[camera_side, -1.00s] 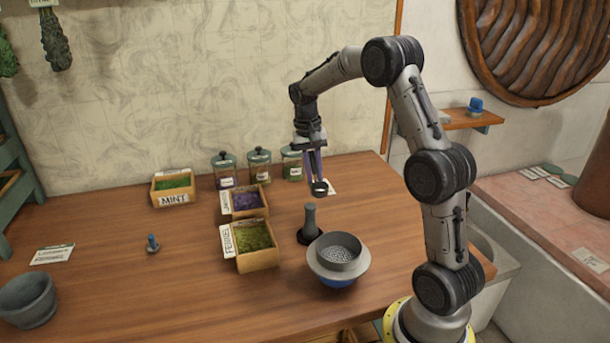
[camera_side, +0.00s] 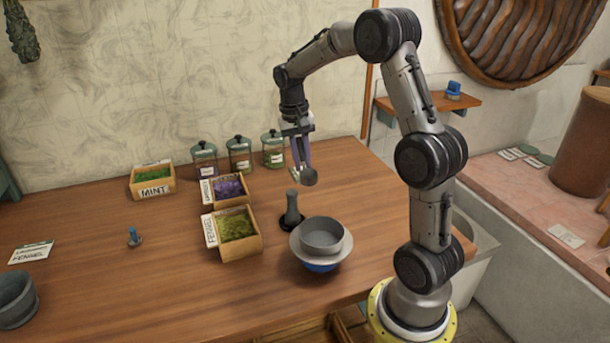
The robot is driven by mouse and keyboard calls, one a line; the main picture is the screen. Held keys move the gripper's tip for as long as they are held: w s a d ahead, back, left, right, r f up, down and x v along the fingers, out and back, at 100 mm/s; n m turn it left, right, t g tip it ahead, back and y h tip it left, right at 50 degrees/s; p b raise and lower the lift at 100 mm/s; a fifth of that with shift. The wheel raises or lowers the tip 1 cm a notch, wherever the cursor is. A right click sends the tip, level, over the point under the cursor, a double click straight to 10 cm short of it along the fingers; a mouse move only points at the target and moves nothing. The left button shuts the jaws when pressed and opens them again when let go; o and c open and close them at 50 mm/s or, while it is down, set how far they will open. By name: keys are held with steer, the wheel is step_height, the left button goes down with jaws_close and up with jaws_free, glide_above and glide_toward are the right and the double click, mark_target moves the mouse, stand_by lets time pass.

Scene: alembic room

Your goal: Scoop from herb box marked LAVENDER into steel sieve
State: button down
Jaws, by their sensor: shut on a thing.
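My gripper (camera_side: 302,160) is shut on a small scoop, whose dark round bowl (camera_side: 309,177) hangs in the air above the table. I cannot see whether the scoop holds anything. The herb box with purple contents (camera_side: 229,188) stands to the left of the scoop; its side label is too small to read. The grey steel sieve (camera_side: 322,237) rests on a blue base, nearer the camera and slightly right of the scoop. Its inside looks plain grey, with no herb visible.
A dark pestle-like post (camera_side: 292,212) stands between the boxes and sieve. The FENNEL box (camera_side: 241,247) is in front of the purple one; the MINT box (camera_side: 153,192) is behind left. Glass jars (camera_side: 239,154) line the back.

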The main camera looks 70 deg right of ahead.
steer(key=n, duration=0.3)
steer(key=shift+w+n, duration=0.1)
steer(key=shift+n, duration=0.2)
steer(key=w+a+n+t+y, duration=0.1)
steer(key=w+a+n, duration=0.1)
steer(key=w+n, duration=1.05)
steer(key=w+a+n+t+y, duration=0.1)
steer(key=w+a+n, duration=0.3)
steer(key=n, duration=1.6)
steer(key=shift+w+a+f, duration=0.1)
steer(key=shift+w+f, duration=0.35)
steer(key=shift+f, duration=1.55)
steer(key=shift+w+a+f, duration=0.15)
steer(key=shift+w+f, duration=0.3)
steer(key=shift+f, duration=1.6)
steer(key=shift+w+a+f, duration=0.1)
steer(key=shift+w+f, duration=0.35)
steer(key=shift+f, duration=1.55)
